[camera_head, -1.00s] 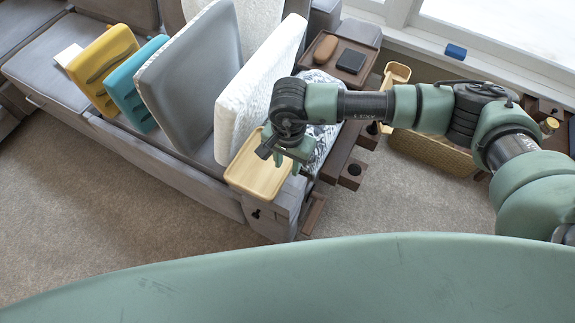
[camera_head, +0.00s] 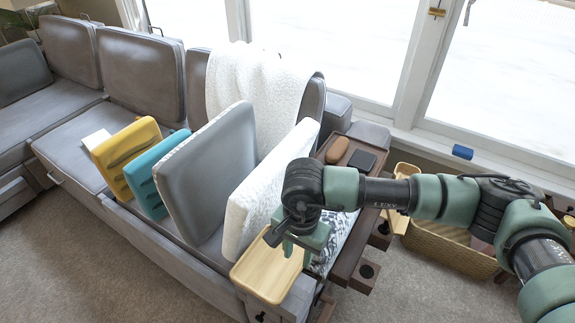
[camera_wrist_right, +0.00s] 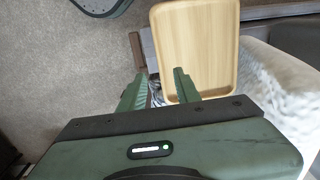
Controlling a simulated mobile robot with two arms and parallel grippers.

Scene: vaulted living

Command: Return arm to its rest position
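My right arm (camera_head: 440,198) reaches in from the right in the head view. Its gripper (camera_head: 288,247) points down over the edge of a wooden tray (camera_head: 262,275) on the sofa's end. In the right wrist view, the two green fingers of my right gripper (camera_wrist_right: 160,90) stand apart with nothing between them. The tray (camera_wrist_right: 200,45) shows beyond the fingertips. Whether the fingers touch the tray I cannot tell. My left gripper is not in view.
A dark side table (camera_head: 352,150) and a wicker basket (camera_head: 450,248) stand behind my arm. Carpet (camera_head: 100,270) is open at front left.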

